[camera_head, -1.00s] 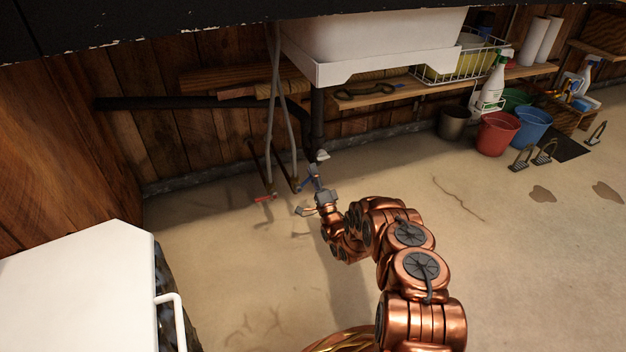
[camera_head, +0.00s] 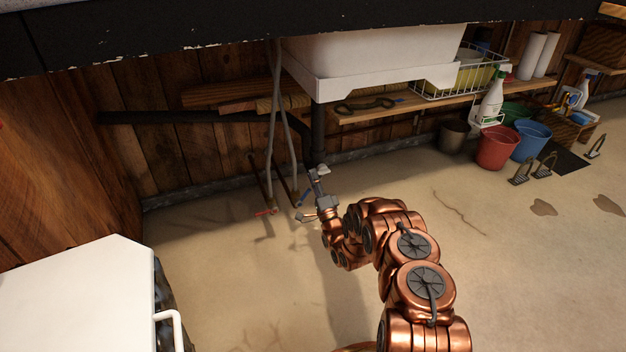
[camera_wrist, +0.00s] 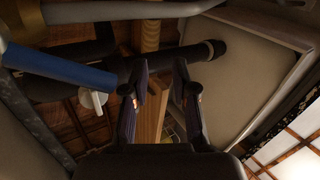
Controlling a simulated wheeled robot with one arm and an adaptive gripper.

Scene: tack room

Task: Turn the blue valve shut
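The blue valve handle (camera_head: 304,198) is low under the sink, at the foot of the hanging grey pipes. In the wrist view it is a thick blue bar (camera_wrist: 62,68) running from the left edge, with its end close to my left finger. Whether they touch I cannot tell. My gripper (camera_head: 316,173) reaches up beside the handle and partly hides it. In the wrist view my gripper (camera_wrist: 160,85) is open, with nothing held between its two dark fingers. A white knob (camera_wrist: 94,101) shows below the blue bar.
A red handle (camera_head: 267,212) sits left of the blue one. The white sink (camera_head: 375,65) hangs above, with a dark drain pipe (camera_head: 318,135) beneath. A white cabinet (camera_head: 80,295) stands front left. Buckets, including a red one (camera_head: 497,148), stand right; the middle floor is clear.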

